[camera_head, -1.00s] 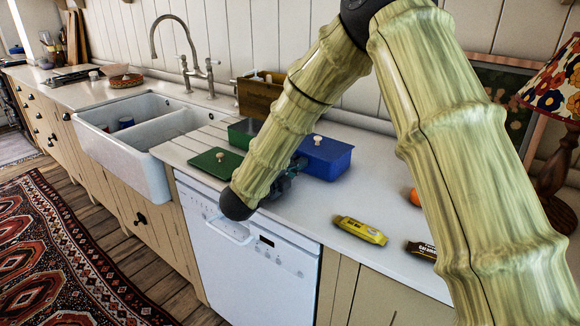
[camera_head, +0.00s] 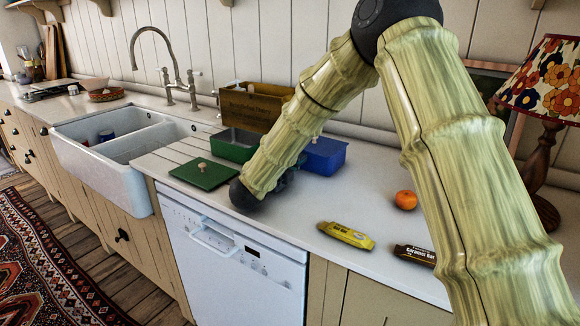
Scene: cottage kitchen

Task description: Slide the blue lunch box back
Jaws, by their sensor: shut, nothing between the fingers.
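The blue lunch box (camera_head: 325,156) stands on the white counter, right of the green box, near the back wall. Its left part is hidden by my forearm, and a pale knob (camera_head: 316,138) shows at its top. My gripper (camera_head: 285,181) is low over the counter, in front and to the left of the blue box. It is mostly hidden behind my arm; only a dark bit shows. It is shut and empty. I cannot tell whether it touches the box.
A wooden crate (camera_head: 251,107) stands behind. A yellow bar (camera_head: 345,235), a brown bar (camera_head: 414,255) and an orange (camera_head: 405,200) lie right. A lamp (camera_head: 548,85) stands far right.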

